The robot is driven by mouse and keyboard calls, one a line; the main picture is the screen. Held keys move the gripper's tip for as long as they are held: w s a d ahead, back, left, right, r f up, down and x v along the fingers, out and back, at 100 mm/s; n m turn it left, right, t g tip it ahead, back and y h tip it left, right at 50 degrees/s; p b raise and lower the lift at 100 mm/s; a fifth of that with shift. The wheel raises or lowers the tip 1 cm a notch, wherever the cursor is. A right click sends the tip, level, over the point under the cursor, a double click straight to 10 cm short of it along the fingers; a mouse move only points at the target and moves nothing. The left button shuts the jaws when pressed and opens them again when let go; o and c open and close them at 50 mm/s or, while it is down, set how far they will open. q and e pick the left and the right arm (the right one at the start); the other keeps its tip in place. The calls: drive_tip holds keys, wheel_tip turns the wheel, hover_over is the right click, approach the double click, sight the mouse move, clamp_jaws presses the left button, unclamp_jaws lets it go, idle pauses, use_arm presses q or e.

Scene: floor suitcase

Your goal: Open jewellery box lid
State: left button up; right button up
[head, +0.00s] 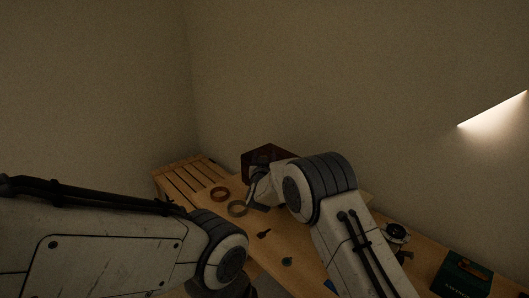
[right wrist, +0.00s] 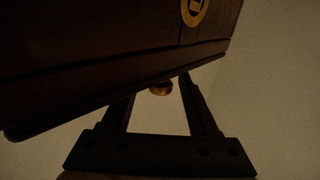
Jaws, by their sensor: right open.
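The jewellery box (head: 264,153) is dark reddish brown and stands at the back of the wooden table, partly hidden behind my right arm. In the right wrist view the box (right wrist: 90,40) fills the upper left, tilted, with a gold plate (right wrist: 195,10) and a seam along its face. A small brass knob (right wrist: 160,89) shows below its edge, between my fingers. I cannot tell whether the lid is raised. My right gripper (head: 256,195) is at the box's front; its two fingers (right wrist: 158,88) are apart, with nothing visibly clamped. My left arm shows at lower left, its gripper out of sight.
A red ring (head: 220,194) and a grey ring (head: 237,209) lie left of my right gripper. Two small dark items (head: 264,233) (head: 287,261) lie nearer. A metal device (head: 397,233) and a dark green box (head: 463,276) are at right. A slatted wooden surface (head: 188,175) is at back left.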

drive_tip(key=shift+w, duration=1.05)
drive_tip(key=shift+c, duration=0.3)
clamp_jaws()
idle(0.5)
